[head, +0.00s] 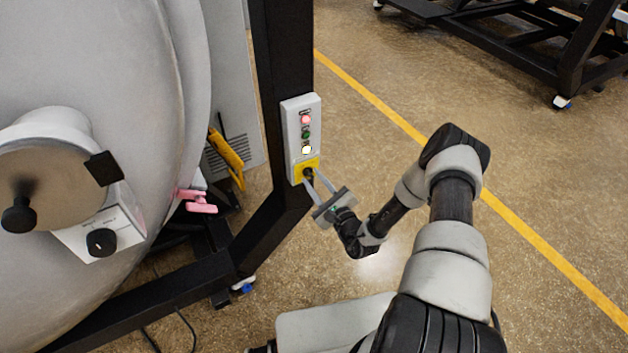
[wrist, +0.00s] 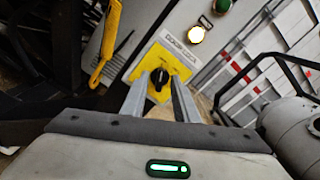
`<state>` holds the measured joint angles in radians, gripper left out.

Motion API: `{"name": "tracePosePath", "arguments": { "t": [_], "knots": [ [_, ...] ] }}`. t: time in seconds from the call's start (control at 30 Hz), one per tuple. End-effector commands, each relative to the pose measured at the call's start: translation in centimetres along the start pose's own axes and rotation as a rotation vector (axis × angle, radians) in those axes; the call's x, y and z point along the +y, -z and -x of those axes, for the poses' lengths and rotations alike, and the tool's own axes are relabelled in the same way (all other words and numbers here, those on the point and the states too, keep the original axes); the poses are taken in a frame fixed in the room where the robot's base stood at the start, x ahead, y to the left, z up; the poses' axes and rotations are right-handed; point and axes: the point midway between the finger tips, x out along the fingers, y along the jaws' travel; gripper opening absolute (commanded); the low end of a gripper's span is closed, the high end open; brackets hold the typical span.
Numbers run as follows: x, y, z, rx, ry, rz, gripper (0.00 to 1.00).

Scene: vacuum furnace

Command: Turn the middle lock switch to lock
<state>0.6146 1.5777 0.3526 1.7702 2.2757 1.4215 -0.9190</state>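The lock switch is a black rotary knob (head: 308,173) on a yellow plate at the bottom of a light grey control box (head: 292,130). In the wrist view the knob (wrist: 160,77) sits in the middle of the yellow plate (wrist: 183,68), its grip roughly upright in the picture. My gripper (head: 311,177) reaches the plate from the lower right. In the wrist view my gripper's fingers (wrist: 160,88) stand apart, one on each side of the knob, with narrow yellow gaps showing. I cannot tell whether the fingertips touch the plate.
Above the switch are a lit white button (head: 306,150), a green button (head: 306,135) and a red button (head: 306,119). The box is on a black frame post (head: 285,60). The large grey furnace door (head: 110,70) is at the left. Open floor lies to the right.

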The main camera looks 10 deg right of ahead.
Motion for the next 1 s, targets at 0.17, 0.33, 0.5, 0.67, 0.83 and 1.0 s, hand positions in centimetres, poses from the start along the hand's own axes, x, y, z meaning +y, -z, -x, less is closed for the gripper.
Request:
{"name": "tracePosePath", "arguments": {
  "t": [0.17, 0.33, 0.5, 0.67, 0.83, 1.0],
  "knots": [
    [-0.1, 0.0, 2.7, 0.004, 0.001, -0.004, 0.27],
    [-0.1, 0.1, 6.8, 0.005, 0.001, -0.003, 0.27],
    [-0.1, 0.1, 11.0, 0.006, 0.001, -0.003, 0.27],
    [0.0, 0.1, 14.3, 0.005, 0.001, -0.003, 0.27],
    [0.0, 0.1, 16.4, 0.003, 0.0, -0.001, 0.27],
    [0.0, 0.0, 17.1, 0.002, 0.0, -0.001, 0.27]
  ]
}}
